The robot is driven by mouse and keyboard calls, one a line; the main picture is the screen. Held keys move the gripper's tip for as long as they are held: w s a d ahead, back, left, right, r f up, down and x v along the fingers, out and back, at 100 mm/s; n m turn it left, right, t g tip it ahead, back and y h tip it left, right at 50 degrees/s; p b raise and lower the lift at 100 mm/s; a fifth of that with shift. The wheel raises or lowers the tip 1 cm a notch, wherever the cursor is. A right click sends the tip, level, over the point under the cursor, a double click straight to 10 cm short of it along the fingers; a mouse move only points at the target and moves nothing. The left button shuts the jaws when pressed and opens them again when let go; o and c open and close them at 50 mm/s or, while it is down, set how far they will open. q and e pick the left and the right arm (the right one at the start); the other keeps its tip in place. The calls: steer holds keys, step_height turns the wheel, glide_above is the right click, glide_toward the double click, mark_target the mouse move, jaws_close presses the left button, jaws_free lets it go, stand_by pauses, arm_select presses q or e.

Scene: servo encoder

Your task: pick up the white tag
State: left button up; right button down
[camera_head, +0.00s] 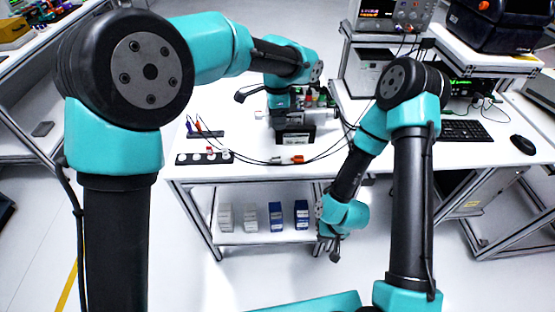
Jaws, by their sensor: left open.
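I cannot pick out the white tag for certain at this size. A black strip (190,159) lies near the table's front left edge, with small round pale spots and small red-and-white pieces (210,151) on or beside it. My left gripper (281,122) is over the back middle of the table, pointing down beside a dark box (298,137) with a pale top. It is open; its fingertips are mostly hidden by the wrist and clutter. My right gripper (335,250) hangs in front of the table, below the tabletop, away from the objects; its jaws are too small to read.
A red-and-white connector (290,160) on a black cable lies near the front edge of the white table (240,172). Small coloured pieces (193,127) lie back left. Blue (276,215) and grey boxes stand on the lower shelf. A keyboard (465,131) is at right.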

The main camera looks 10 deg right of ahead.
arm_select(q)
glide_above(277, 158)
step_height(277, 158, down, 12)
steer(key=shift+w+d+r, duration=0.1)
steer(key=shift+r, duration=0.05)
stand_by(0.4)
steer(key=shift+f, duration=2.65)
steer(key=shift+c, duration=0.2)
steer(key=c, duration=1)
steer(key=shift+o, duration=0.2)
steer(key=shift+r, duration=0.15)
